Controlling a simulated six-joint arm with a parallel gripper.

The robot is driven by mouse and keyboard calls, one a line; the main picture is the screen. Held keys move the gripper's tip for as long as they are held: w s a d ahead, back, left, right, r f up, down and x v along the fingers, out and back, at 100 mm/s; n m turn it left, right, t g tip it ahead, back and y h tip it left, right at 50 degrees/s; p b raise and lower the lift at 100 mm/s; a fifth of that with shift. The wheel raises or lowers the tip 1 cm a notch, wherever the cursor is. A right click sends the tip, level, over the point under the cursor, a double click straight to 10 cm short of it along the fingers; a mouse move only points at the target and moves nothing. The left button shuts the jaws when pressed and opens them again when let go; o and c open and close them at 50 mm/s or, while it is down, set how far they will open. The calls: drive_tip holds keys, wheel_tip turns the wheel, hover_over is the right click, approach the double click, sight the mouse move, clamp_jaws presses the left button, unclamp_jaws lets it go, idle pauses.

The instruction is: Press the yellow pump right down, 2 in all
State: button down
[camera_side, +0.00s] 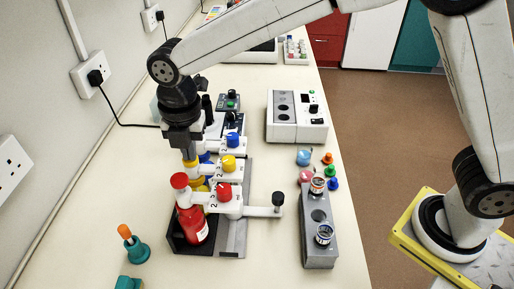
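The yellow pump (190,163) stands in the middle of a row of pumps, between the red one in front and a blue one behind. Its yellow knob (229,164) shows to the right, and its bottle is mostly hidden behind the red pump. My gripper (183,152) points straight down over the yellow pump's top, with its tips touching or very close to it; I cannot tell which. The tips are small and dark, so I cannot tell whether they are open or shut.
The red pump (193,225) stands in front in a dark holder. A blue knob (233,139) shows behind. A grey rack with small jars (318,252) and a white instrument (297,128) lie to the right. A teal stand (137,249) is at the left front; the wall is close on the left.

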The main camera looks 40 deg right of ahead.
drive_tip(key=shift+s+f, duration=0.1)
drive_tip(key=shift+f, duration=0.15)
wheel_tip(320, 180, up, 14)
drive_tip(key=shift+s+r, duration=0.2)
drive_tip(key=shift+r, duration=0.05)
idle(0.5)
drive_tip(key=shift+d+f, duration=0.1)
idle(2.7)
drive_tip(key=shift+f+n+t+y, duration=0.25)
drive_tip(key=shift+n+t+y, duration=0.4)
drive_tip(key=shift+t, duration=0.7)
drive_tip(key=shift+f+n+t+y, duration=0.35)
drive_tip(key=shift+n+t, duration=0.4)
drive_tip(key=shift+t, duration=0.55)
drive_tip(key=shift+f+n+t+y, duration=0.15)
drive_tip(key=shift+n+t+y, duration=0.5)
drive_tip(key=shift+t, duration=0.7)
drive_tip(key=shift+f, duration=0.2)
drive_tip(key=shift+f, duration=4.2)
